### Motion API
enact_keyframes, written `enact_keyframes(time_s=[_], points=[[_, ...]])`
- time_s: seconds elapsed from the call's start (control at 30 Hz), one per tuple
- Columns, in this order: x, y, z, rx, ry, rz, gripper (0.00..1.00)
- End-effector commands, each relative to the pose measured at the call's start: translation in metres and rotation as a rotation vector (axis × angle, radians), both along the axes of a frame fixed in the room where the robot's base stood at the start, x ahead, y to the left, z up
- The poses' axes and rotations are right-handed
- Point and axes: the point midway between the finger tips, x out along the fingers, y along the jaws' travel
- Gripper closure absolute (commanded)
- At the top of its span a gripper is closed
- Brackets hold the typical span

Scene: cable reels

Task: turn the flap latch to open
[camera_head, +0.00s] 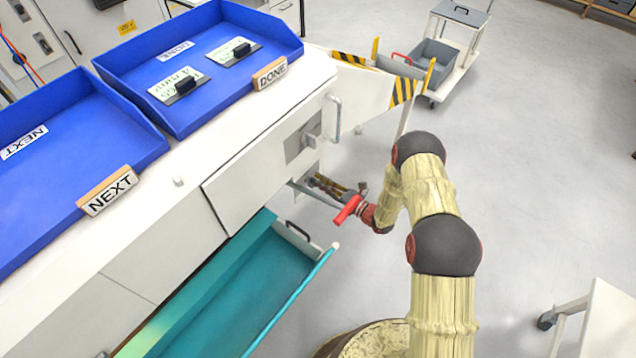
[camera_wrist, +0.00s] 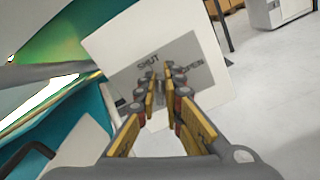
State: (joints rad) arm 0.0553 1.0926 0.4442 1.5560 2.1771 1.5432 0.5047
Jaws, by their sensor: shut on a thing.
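In the wrist view a white panel (camera_wrist: 110,48) carries a grey plate (camera_wrist: 203,76) marked SHUT on the left and OPEN on the right. My gripper (camera_wrist: 160,88) reaches to this plate, its yellow-sided fingers closed in around the latch at its middle. The fingers hide most of the latch, so its exact angle cannot be told. In the head view my gripper (camera_head: 328,187) is low at the right end of the white cabinet (camera_head: 265,165), its fingers pointing left. A grey plate (camera_head: 294,147) shows higher on the cabinet front.
A teal drawer (camera_head: 235,290) stands pulled out, left of my gripper. Two blue trays (camera_head: 60,190) (camera_head: 200,45) sit on the cabinet top. A striped ramp (camera_head: 380,88) and a cart (camera_head: 455,60) stand behind. The floor at right is mostly clear.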

Motion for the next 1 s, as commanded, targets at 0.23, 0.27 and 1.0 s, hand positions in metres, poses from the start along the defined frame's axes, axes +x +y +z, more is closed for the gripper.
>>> enact_keyframes(time_s=[0.23, 0.27, 1.0], points=[[0.003, -0.003, -0.003, 0.142, 0.183, -0.001, 1.0], [0.004, -0.003, -0.003, 0.159, 0.205, -0.001, 1.0], [0.009, -0.007, -0.014, 0.567, 0.727, -0.002, 1.0]])
